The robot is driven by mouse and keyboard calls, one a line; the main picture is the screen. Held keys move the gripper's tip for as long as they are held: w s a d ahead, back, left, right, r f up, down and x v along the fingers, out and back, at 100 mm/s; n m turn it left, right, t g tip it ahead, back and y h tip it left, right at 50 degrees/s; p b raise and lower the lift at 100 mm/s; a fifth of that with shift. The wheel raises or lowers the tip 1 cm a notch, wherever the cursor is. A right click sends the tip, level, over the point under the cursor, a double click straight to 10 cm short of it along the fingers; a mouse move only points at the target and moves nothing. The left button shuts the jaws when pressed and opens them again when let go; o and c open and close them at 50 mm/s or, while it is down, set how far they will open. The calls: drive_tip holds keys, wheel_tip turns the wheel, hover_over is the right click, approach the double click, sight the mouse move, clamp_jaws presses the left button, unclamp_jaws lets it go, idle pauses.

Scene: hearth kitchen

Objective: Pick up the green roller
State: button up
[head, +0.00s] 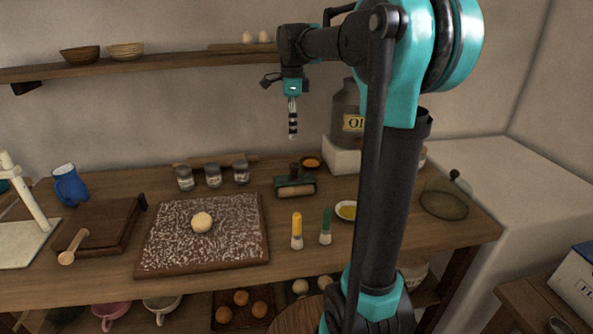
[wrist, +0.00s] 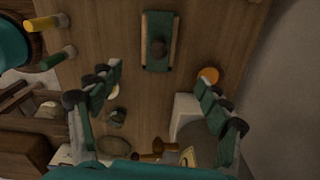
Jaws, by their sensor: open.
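The green roller (head: 295,188) lies on the wooden counter to the right of the floured board, with a dark knob on top and a pale roll along its near side. It also shows in the upper middle of the wrist view (wrist: 158,60), apart from my fingers. My gripper (head: 293,136) hangs high above the counter, pointing down, over the area behind the roller. In the wrist view my gripper's fingers (wrist: 160,78) are spread wide with nothing between them.
A yellow-handled brush (head: 297,226) and a green-handled brush (head: 326,224) stand in front of the roller. An oil jar (head: 345,108) stands on a white block (head: 343,158) behind right. An orange-filled bowl (head: 311,162) is close by. Spice jars (head: 213,176) stand left.

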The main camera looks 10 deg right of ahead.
approach(294, 172)
drive_tip(key=f, duration=0.1)
drive_tip(key=w+f, duration=0.1)
drive_tip(key=f, duration=0.3)
drive_tip(key=shift+w+f, duration=0.2)
drive_tip(key=shift+w, duration=0.2)
drive_tip(key=shift+s+d+f, duration=0.1)
drive_tip(key=shift+s+f, duration=0.05)
drive_tip(key=shift+f, duration=1.3)
drive_tip(key=shift+s+d+f, duration=0.1)
drive_tip(key=shift+s+f, duration=0.05)
drive_tip(key=shift+f, duration=1.25)
drive_tip(key=c, duration=1.3)
